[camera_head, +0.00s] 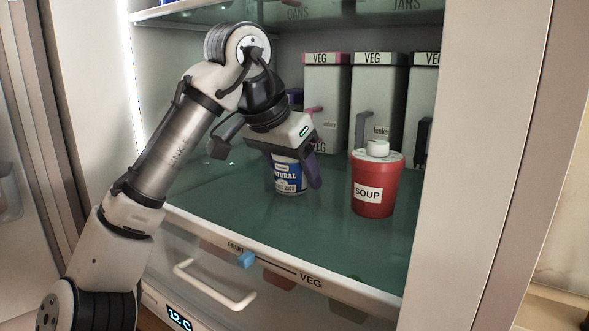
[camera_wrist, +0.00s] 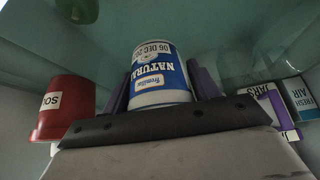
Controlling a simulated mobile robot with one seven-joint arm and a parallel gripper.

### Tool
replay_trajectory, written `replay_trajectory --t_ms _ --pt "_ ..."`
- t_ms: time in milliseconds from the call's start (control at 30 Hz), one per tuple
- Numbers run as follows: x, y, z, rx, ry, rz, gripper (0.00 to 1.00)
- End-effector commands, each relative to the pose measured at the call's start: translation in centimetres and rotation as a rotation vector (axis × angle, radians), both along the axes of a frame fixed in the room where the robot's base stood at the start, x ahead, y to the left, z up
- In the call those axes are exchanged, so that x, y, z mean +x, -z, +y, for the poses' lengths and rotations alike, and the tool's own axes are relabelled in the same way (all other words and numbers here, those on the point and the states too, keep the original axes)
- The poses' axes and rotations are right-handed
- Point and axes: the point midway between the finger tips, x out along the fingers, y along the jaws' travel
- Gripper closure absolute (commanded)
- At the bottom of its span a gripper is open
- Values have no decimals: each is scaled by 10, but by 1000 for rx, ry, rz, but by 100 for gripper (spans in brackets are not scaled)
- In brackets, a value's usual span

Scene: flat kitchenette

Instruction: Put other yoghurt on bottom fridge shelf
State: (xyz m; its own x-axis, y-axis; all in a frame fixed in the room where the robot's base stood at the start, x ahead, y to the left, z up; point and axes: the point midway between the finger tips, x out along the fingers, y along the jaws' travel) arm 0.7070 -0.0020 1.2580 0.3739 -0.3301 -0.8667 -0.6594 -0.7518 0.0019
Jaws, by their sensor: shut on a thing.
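The yoghurt (camera_head: 289,177) is a white and blue tub with "NATURAL" on its label. It is at the bottom shelf (camera_head: 240,205) of the open fridge, left of the soup tub. My gripper (camera_head: 296,168) reaches down over it from above, with a finger on each side. In the wrist view the yoghurt (camera_wrist: 158,75) sits between the two purple fingers, and my gripper (camera_wrist: 160,92) is shut on it. The tub's base looks at or very near the green glass; I cannot tell whether it touches.
A red soup tub (camera_head: 375,185) with a white lid stands just right of the yoghurt. White veg containers (camera_head: 326,95) line the back. Below the shelf are a drawer handle (camera_head: 213,285) and a blue slider (camera_head: 246,260). The shelf's front left is clear.

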Motion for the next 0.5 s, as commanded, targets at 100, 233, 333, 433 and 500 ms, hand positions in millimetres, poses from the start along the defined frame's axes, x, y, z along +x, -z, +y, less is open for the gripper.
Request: replay_trajectory --t_ms 100,233,333,433,500 --pt "0 1 0 0 0 0 30" --pt "0 1 0 0 0 0 18" --pt "0 1 0 0 0 0 18" --pt "0 1 0 0 0 0 18" --pt "0 -1 0 1 0 -1 18"
